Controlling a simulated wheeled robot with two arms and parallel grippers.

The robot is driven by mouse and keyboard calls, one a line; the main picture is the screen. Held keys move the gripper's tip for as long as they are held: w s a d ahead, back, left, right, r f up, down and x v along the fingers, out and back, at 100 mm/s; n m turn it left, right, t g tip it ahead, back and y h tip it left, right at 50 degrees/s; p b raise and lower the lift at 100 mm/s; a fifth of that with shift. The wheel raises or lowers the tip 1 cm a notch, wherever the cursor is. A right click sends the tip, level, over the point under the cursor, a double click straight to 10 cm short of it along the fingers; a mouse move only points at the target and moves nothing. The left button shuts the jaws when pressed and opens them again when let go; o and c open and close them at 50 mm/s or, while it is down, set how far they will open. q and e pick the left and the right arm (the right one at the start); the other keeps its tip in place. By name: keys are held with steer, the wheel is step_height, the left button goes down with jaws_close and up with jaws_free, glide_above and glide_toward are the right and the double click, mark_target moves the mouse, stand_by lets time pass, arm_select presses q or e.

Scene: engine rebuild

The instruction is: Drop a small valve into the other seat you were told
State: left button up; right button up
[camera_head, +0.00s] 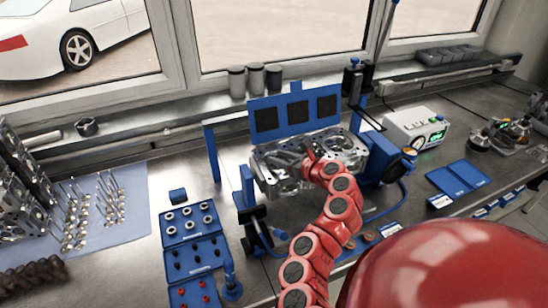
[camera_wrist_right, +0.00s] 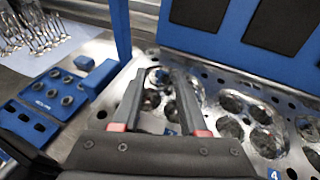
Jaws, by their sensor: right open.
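The silvery cylinder head (camera_head: 345,150) sits in a blue fixture in the middle of the bench. In the right wrist view its face (camera_wrist_right: 212,100) shows round combustion chambers with valve seats. My right gripper (camera_wrist_right: 158,92) is open over the left-end chamber, with no valve visible between its fingers. In the head view this gripper (camera_head: 312,155) is over the cylinder head, its tips hard to make out. Several valves (camera_head: 95,212) stand on a pale blue mat at the left; they also show in the wrist view (camera_wrist_right: 32,28). My left gripper is out of view.
Blue trays (camera_head: 192,240) with small rings and caps stand left of the fixture. A blue panel with dark pads (camera_head: 295,98) rises behind the head. A white meter box (camera_head: 415,128) and a flat blue tray (camera_head: 460,178) are at the right.

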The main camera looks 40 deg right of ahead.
steer(key=p+v, duration=0.8)
steer(key=v, duration=0.6)
steer(key=shift+a, duration=0.1)
